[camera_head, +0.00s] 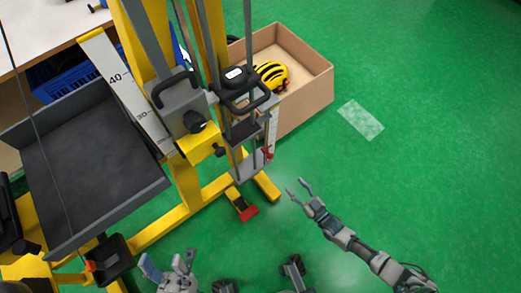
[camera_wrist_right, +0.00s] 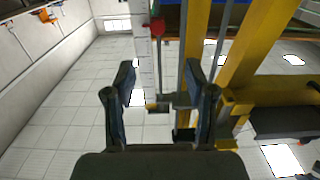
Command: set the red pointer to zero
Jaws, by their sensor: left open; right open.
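The red pointer (camera_head: 268,154) is a small red piece beside a narrow white scale (camera_head: 273,128) on the yellow tower. In the right wrist view the red pointer (camera_wrist_right: 154,27) sits beside the upper part of the white scale (camera_wrist_right: 143,60), beyond my fingers. Its exact reading is too small to tell. My right gripper (camera_head: 300,187) is open and empty, to the right of and below the pointer in the head view, and apart from it. Its two spread fingers (camera_wrist_right: 159,75) show in the wrist view. My left gripper (camera_head: 168,258) is open and empty at the bottom.
A dark tray (camera_head: 85,165) is at left, near a larger scale (camera_head: 125,90). A yellow base leg (camera_head: 265,187) lies below the pointer. Green floor (camera_head: 430,130) is clear at right.

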